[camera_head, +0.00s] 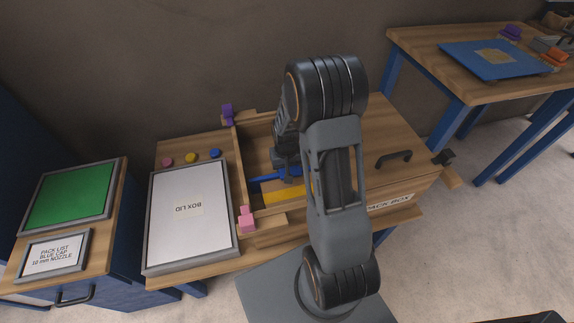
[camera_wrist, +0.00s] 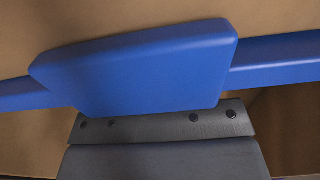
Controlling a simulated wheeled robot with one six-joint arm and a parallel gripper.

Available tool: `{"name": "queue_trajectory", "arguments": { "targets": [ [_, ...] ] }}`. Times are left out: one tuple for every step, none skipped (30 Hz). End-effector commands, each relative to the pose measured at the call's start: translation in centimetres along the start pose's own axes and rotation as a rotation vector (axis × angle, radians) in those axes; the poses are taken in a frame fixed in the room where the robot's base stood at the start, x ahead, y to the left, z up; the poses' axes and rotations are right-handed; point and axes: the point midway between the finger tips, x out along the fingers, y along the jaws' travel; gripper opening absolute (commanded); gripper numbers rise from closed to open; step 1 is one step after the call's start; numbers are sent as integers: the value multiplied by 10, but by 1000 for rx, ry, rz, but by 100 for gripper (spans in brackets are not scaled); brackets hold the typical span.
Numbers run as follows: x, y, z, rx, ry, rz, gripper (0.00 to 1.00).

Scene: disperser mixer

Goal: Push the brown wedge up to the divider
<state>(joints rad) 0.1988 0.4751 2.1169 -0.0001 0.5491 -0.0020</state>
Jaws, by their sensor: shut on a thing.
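My gripper (camera_head: 285,165) reaches down into the open wooden box (camera_head: 240,170) in the head view. It is shut on the raised blue block of a long blue bar (camera_head: 265,178), which may be the divider. In the wrist view the blue block (camera_wrist: 145,70) stands against a dark finger plate (camera_wrist: 155,125), with the bar running out to both sides. A yellow strip (camera_head: 282,194) lies in the box in front of the bar. I cannot pick out the brown wedge for sure; my arm hides much of the box.
A purple clamp (camera_head: 228,115) and a pink clamp (camera_head: 247,220) sit at the box's left corners. The grey-framed box lid (camera_head: 160,225) lies to the left, with small pink, yellow and blue caps behind it. A black handle (camera_head: 394,158) is on the right.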

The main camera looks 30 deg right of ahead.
Motion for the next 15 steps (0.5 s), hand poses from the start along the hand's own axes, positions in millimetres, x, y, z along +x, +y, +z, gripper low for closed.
{"name": "queue_trajectory", "arguments": {
  "targets": [
    [0,0,2,1,-2,0,19],
    [0,1,2,2,-2,0,19],
    [0,1,3,3,-3,0,19],
    [0,1,3,4,-3,0,19],
    [0,2,3,4,-3,0,19],
    [0,2,4,5,-4,0,19],
    [0,2,4,6,-4,0,19],
    [1,2,4,6,-4,0,19],
    [1,3,4,7,-5,0,19],
    [1,3,4,7,-6,0,19],
    [1,3,4,8,-6,0,19],
    [1,4,5,8,-7,0,19],
    [1,4,5,8,-7,0,19],
    [1,4,5,8,-8,0,19],
    [1,4,5,9,-8,0,45]
  ]
}}
